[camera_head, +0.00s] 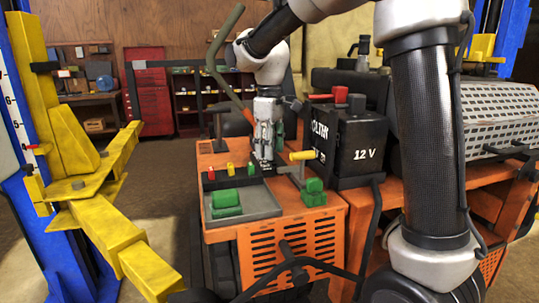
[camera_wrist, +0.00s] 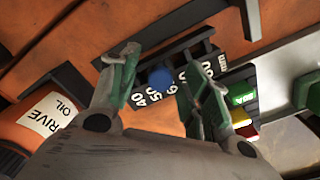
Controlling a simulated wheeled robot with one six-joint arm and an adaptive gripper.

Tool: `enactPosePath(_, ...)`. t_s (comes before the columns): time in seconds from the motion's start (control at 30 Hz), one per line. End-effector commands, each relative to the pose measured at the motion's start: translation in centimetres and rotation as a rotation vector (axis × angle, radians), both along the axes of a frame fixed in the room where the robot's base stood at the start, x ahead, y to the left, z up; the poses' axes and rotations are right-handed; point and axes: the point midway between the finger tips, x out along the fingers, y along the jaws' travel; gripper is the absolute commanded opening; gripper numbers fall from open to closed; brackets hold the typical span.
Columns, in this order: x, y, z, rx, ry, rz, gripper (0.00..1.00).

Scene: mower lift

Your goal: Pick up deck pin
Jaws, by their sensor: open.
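A number plate (camera_wrist: 205,68) with white figures on black lies on the orange mower body in the wrist view. A round blue knob (camera_wrist: 159,77) sits over the plate; it looks like the deck pin's head, and its shaft is hidden. My gripper (camera_wrist: 157,66) is open, with one finger on each side of the knob in the picture. I cannot tell whether they touch it. In the head view my gripper (camera_head: 264,163) points down close above the orange mower (camera_head: 290,222), and it hides the knob and plate.
A grey tray (camera_head: 262,207) with a green block (camera_head: 227,202) and small red, yellow and green pieces stands left of my gripper. A yellow-ended lever (camera_head: 303,155) and black 12 V battery (camera_head: 362,148) are close on the right. A yellow lift arm (camera_head: 110,235) is at left.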

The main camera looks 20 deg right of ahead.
Motion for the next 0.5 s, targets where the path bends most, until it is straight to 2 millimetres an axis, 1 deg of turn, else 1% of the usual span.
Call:
enactPosePath(0.1, 0.02, 0.02, -0.54, 0.001, -0.002, 0.000, 0.47)
enactPosePath(0.27, 0.03, 0.03, -0.53, 0.001, -0.002, 0.000, 0.47)
enactPosePath(0.37, 0.03, 0.03, -0.52, 0.001, -0.002, 0.000, 0.31)
enactPosePath(0.5, 0.03, 0.03, -0.51, 0.001, -0.002, 0.000, 0.05)
